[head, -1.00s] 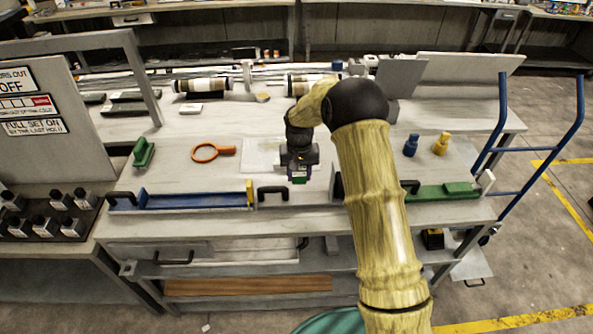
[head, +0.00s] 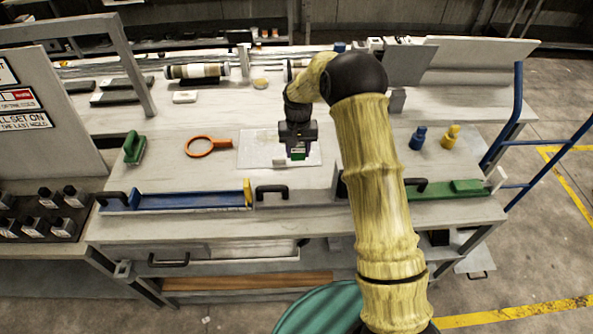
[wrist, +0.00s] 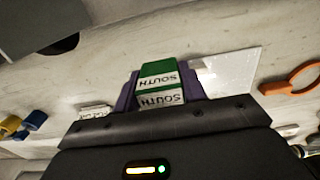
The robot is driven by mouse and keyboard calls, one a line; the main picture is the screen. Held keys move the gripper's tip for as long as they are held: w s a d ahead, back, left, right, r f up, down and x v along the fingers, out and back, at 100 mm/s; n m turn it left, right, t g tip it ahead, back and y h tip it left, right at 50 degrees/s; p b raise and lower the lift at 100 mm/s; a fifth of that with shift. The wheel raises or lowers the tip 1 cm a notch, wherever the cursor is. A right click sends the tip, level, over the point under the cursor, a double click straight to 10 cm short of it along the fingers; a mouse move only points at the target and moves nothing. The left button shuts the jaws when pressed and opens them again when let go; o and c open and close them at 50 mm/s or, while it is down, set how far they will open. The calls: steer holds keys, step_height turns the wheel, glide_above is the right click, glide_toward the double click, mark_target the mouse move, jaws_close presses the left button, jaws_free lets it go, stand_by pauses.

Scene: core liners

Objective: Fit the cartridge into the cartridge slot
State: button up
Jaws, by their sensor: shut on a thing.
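My gripper (head: 297,153) is above the pale sheet on the workbench, pointing down. Its purple fingers (wrist: 165,92) are shut on a small green and white block (wrist: 160,85) with SOUTH printed on two faces, which I take to be the cartridge. The block's green part also shows below the gripper in the head view (head: 299,155). The fingers hide part of it, and I cannot tell whether its lower end touches anything. I cannot make out the cartridge slot in either view.
The pale sheet (head: 255,148) lies mid-bench, with an orange ring tool (head: 208,147) to its left. A blue tray (head: 190,199) and a green tray (head: 445,191) line the front edge. Blue (head: 418,138) and yellow (head: 450,137) bottle-like items stand at right.

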mark_target(297, 159)
step_height(297, 159, down, 6)
steer(key=shift+a+r+p, duration=0.1)
steer(key=shift+r+p, duration=0.05)
steer(key=shift+p, duration=0.65)
step_height(297, 159, down, 4)
steer(key=shift+w+f+p, duration=0.1)
steer(key=shift+p, duration=0.7)
steer(key=shift+f, duration=0.1)
steer(key=o, duration=1)
steer(key=shift+c, duration=0.2)
